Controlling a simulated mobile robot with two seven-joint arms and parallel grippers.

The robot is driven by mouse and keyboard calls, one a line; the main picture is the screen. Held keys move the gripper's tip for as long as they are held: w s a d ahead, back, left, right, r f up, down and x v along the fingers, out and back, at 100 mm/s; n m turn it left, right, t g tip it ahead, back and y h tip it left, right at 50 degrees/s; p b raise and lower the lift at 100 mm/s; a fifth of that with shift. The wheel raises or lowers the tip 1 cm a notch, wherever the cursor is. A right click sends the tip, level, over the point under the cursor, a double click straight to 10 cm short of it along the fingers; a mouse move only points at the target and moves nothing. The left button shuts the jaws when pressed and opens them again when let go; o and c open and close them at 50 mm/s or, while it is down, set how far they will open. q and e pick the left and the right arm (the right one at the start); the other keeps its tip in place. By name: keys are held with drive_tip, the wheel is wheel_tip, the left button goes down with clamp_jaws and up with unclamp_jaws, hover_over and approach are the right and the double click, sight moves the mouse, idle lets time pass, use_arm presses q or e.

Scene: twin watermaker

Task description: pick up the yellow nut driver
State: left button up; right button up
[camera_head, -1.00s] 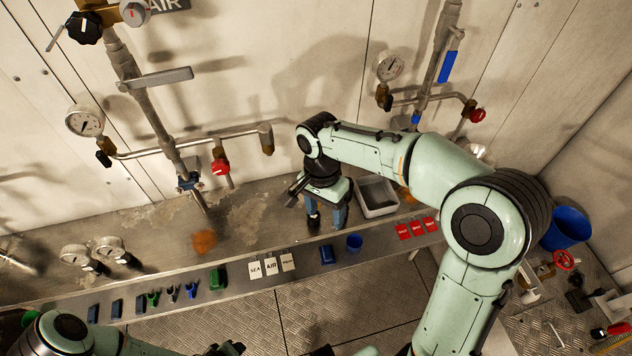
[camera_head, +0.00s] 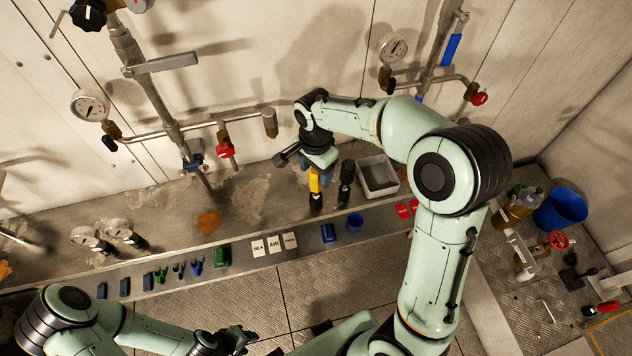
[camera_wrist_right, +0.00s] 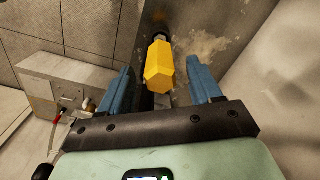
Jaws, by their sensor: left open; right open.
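The yellow nut driver (camera_head: 315,181) stands upright on the metal ledge, its yellow hexagonal handle on top and its dark lower end below. In the right wrist view its handle (camera_wrist_right: 159,66) shows between the two blue fingers of my right gripper (camera_wrist_right: 160,72), with gaps on both sides. In the head view the right gripper (camera_head: 309,170) is open at the yellow handle, partly hiding its top. Whether a finger touches it cannot be told. My left gripper (camera_head: 236,342) is far off at the bottom, over the floor, open and empty.
A black-handled tool (camera_head: 346,180) stands close to the right of the yellow one. A grey bin (camera_head: 378,178) is beyond it. A red-handled valve pipe (camera_head: 226,150) is at the wall, left.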

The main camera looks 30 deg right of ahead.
sight(316, 187)
wheel_tip(316, 187, down, 4)
drive_tip(key=shift+w+d+r, duration=0.1)
drive_tip(key=shift+d+r, duration=0.05)
drive_tip(key=shift+r, duration=0.05)
drive_tip(key=c, duration=1)
drive_tip(key=shift+r, duration=0.15)
